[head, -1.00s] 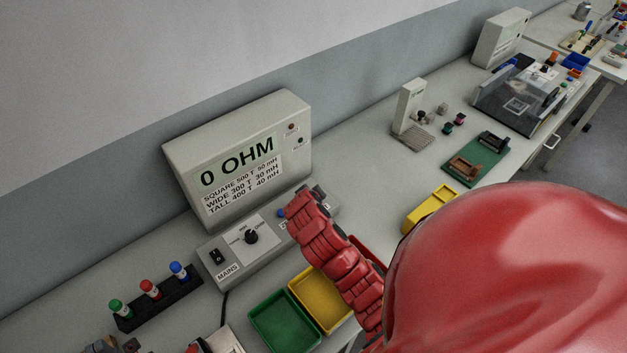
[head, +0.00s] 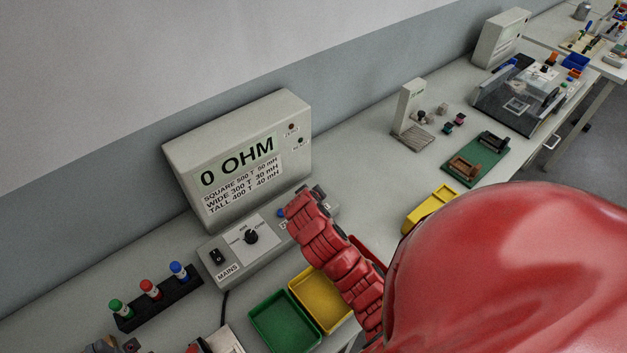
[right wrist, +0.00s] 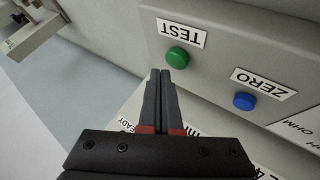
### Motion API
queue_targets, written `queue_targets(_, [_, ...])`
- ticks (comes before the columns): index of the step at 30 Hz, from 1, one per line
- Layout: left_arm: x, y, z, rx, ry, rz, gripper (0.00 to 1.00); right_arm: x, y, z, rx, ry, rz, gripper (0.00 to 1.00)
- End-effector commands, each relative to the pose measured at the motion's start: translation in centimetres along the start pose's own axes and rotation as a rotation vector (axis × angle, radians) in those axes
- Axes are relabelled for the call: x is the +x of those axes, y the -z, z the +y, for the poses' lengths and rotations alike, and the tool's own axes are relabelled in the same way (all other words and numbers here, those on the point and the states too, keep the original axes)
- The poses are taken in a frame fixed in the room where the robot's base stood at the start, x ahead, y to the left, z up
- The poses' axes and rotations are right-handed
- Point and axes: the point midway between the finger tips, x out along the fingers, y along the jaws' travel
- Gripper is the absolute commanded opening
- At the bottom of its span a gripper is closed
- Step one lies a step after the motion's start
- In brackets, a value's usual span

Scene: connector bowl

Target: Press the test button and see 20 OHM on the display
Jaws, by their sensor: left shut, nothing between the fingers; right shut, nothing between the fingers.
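The meter's display (head: 238,162) reads 0 OHM above its sloped control panel (head: 250,245). My right arm reaches across the panel's right end in the head view and hides the test button there. In the right wrist view the green button (right wrist: 177,57) sits beside the upside-down TEST label. My right gripper (right wrist: 161,73) is shut and empty, its tips just beside the green button. I cannot tell whether they touch it. A blue button (right wrist: 244,101) labelled ZERO is to the right.
A mains switch (head: 216,256) and a knob (head: 251,237) are on the panel. Green (head: 284,322) and yellow (head: 318,300) trays stand in front. A black rack (head: 160,298) holds green, red and blue-capped items at left. Bench fixtures stand at the back right.

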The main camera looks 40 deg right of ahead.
Motion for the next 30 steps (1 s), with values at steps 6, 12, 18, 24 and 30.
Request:
queue_targets(6, [0.01,0.0,0.0,0.0,0.0,0.0,0.0,0.0,-0.01,0.0,0.0,0.0,0.0,0.0])
queue_targets(12, [0.0,0.01,0.0,0.0,0.0,0.0,0.0,0.0,0.0,0.0,0.0,0.0,0.0,0.0])
queue_targets(18, [0.0,0.0,0.0,0.0,0.0,0.0,0.0,0.0,0.0,-0.01,0.0,0.0,0.0,0.0])
queue_targets(24, [-0.57,-0.1,0.03,0.0,0.0,0.0,0.0,0.39,-0.3,-0.29,0.0,0.0,0.0,0.0])
queue_targets(30, [-0.92,-0.15,0.05,0.0,0.0,0.0,0.0,0.61,-0.47,-0.46,0.0,0.0,0.0,0.0])
